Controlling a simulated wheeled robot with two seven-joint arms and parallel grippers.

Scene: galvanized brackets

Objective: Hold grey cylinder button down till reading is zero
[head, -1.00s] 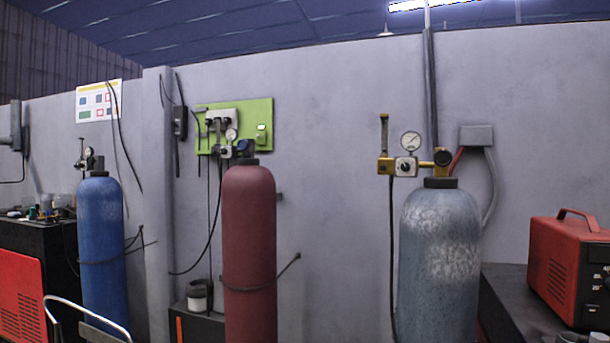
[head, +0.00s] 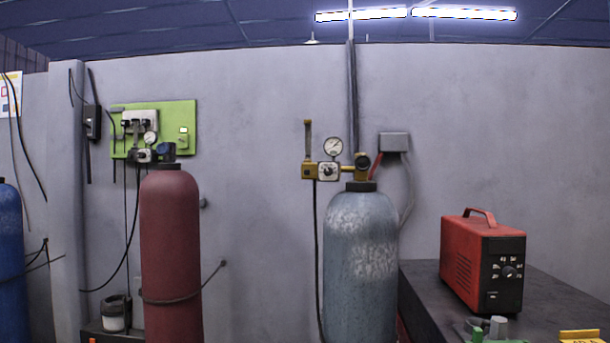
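A grey cylinder (head: 361,262) with worn pale paint stands against the wall, right of centre in the head view. On its top is a brass regulator (head: 338,170) with a round dial gauge (head: 333,147) and a small square plate with a dark round knob or button (head: 328,171). The gauge's reading is too small to make out. A thin upright tube stands at the regulator's left end. Neither of my grippers shows in the view.
A dark red cylinder (head: 170,256) and part of a blue cylinder (head: 10,262) stand to the left. A red box with a dial (head: 482,262) sits on a dark bench (head: 420,300) at right. Small items lie at the bench's front. A green panel (head: 180,115) hangs on the wall.

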